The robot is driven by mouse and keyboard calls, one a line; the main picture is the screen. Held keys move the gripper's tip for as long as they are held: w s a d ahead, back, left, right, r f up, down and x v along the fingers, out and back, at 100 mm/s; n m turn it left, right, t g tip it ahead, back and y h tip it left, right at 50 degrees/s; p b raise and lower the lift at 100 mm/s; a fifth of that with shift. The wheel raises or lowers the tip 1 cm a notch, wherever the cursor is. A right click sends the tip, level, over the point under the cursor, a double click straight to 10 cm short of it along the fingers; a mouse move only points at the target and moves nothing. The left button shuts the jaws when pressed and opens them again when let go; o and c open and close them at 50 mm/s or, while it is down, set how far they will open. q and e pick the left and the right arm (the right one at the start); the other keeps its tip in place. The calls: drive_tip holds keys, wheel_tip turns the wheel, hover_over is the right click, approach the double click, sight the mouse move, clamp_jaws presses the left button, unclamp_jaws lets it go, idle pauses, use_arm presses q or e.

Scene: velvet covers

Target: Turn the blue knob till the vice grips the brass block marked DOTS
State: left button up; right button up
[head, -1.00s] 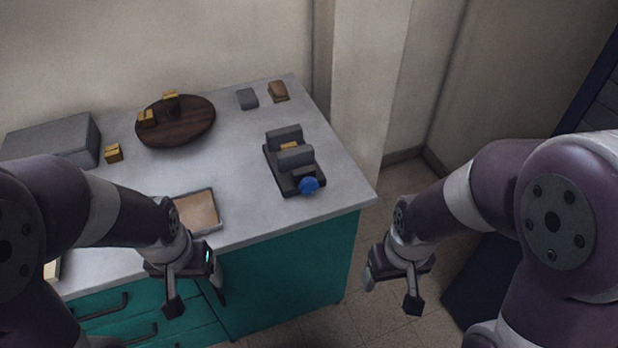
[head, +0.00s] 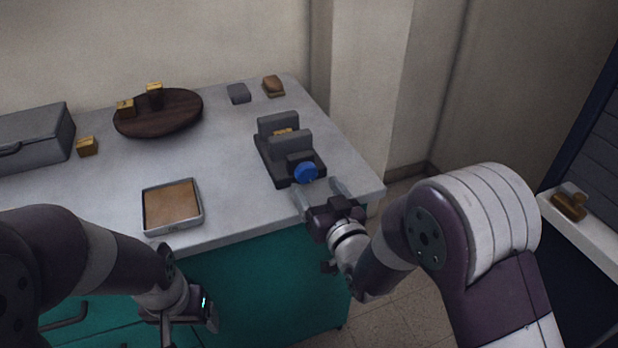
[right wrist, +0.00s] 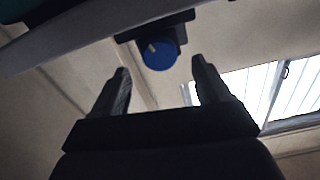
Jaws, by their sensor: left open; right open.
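The dark grey vice (head: 288,150) stands near the right end of the grey worktop. Its blue knob (head: 306,173) is on the near end. A brass block (head: 284,131) sits between the vice jaws; its marking cannot be read. My right gripper (head: 318,189) is open and empty just in front of the knob. In the right wrist view, the knob (right wrist: 160,54) with a pale line on it shows beyond and between the two open fingers, not touching them.
A shallow tray (head: 147,228) lies at the front of the worktop. Another brass block (head: 87,147) and a grey box (head: 35,135) are at the left. A grey piece (head: 239,93) and a brown-topped piece (head: 273,86) lie at the back.

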sight(309, 176)
drive_tip(key=x, duration=0.5)
drive_tip(key=shift+c, duration=0.2)
drive_tip(key=c, duration=1)
drive_tip(key=shift+m, duration=0.4)
drive_tip(key=m+b, duration=0.1)
drive_tip(key=m, duration=0.3)
drive_tip(key=shift+f+m+b, duration=0.1)
drive_tip(key=shift+m+b, duration=0.3)
drive_tip(key=m+b, duration=0.1)
drive_tip(key=m, duration=0.5)
drive_tip(key=shift+d, duration=0.1)
drive_tip(key=shift+m, duration=0.4)
